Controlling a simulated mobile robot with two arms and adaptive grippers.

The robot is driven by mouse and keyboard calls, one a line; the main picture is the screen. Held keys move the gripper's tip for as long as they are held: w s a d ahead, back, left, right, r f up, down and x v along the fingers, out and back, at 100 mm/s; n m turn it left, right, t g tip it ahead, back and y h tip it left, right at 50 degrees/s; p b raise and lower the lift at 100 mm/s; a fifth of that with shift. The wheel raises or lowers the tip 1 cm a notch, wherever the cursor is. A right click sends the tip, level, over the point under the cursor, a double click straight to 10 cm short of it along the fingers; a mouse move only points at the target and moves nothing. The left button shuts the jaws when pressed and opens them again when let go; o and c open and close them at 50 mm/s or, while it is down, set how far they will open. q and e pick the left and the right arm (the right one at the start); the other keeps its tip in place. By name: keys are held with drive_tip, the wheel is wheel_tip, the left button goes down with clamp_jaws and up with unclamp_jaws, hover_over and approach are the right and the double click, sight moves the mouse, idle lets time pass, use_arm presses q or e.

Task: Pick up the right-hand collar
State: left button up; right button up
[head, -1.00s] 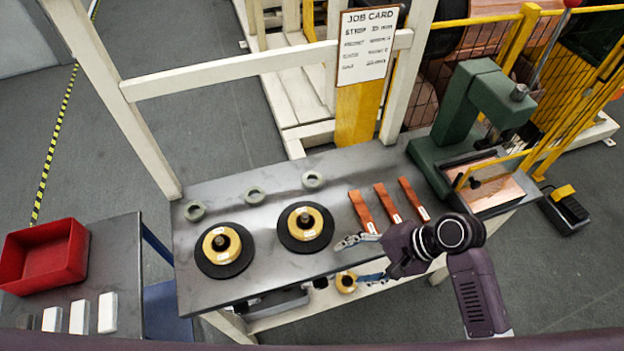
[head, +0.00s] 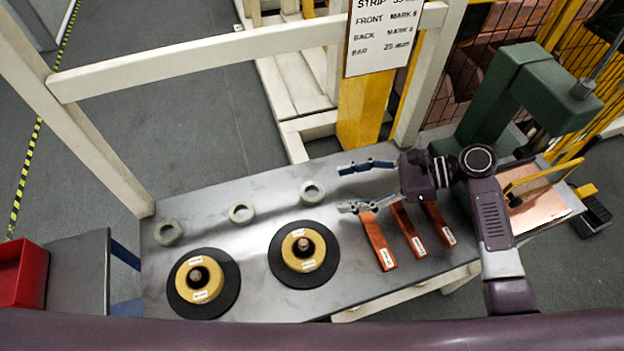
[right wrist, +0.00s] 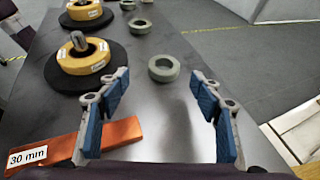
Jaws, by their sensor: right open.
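The right-hand collar (head: 312,192), a small grey-green ring, lies flat on the grey bench, the rightmost of three such rings. The middle collar (head: 241,213) and the left collar (head: 169,232) lie in a row to its left. My right gripper (head: 342,189) is open and empty, to the right of the right-hand collar and apart from it. In the right wrist view the right-hand collar (right wrist: 164,68) is ahead, beyond the gap between the blue-padded fingers (right wrist: 160,108). My left gripper is not in view.
Two black discs with yellow spools (head: 304,254) (head: 204,283) stand in front of the collars. Several copper bars (head: 376,241) lie under and beside my right gripper. A green press (head: 510,100) stands at the right. A white frame post rises behind the bench (head: 215,184).

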sight(305, 191)
drive_tip(key=shift+w+a+f, duration=0.1)
drive_tip(key=shift+w+f, duration=0.15)
drive_tip(key=shift+w, duration=0.5)
drive_tip(key=shift+w+a+f, duration=0.1)
drive_tip(key=shift+w+a, duration=0.15)
drive_tip(key=shift+a, duration=0.05)
drive_tip(key=a, duration=0.2)
drive_tip(key=s+a+p, duration=0.1)
drive_tip(key=shift+s+a+f, duration=0.1)
drive_tip(key=shift+a+f, duration=0.05)
drive_tip(key=shift+f, duration=0.15)
drive_tip(key=x, duration=0.2)
drive_tip(key=shift+a+f+p, duration=0.2)
drive_tip(key=shift+f+p, duration=0.05)
drive_tip(key=shift+p, duration=0.05)
drive_tip(key=shift+a+f, duration=0.25)
drive_tip(key=shift+a, duration=0.2)
drive_tip(key=shift+c, duration=0.5)
drive_tip(key=shift+w+d, duration=0.1)
drive_tip(key=shift+w, duration=0.15)
drive_tip(key=c, duration=0.5)
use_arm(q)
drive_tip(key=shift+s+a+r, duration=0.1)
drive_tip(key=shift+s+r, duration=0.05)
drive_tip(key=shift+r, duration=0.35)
use_arm(e)
drive_tip(key=c, duration=0.8)
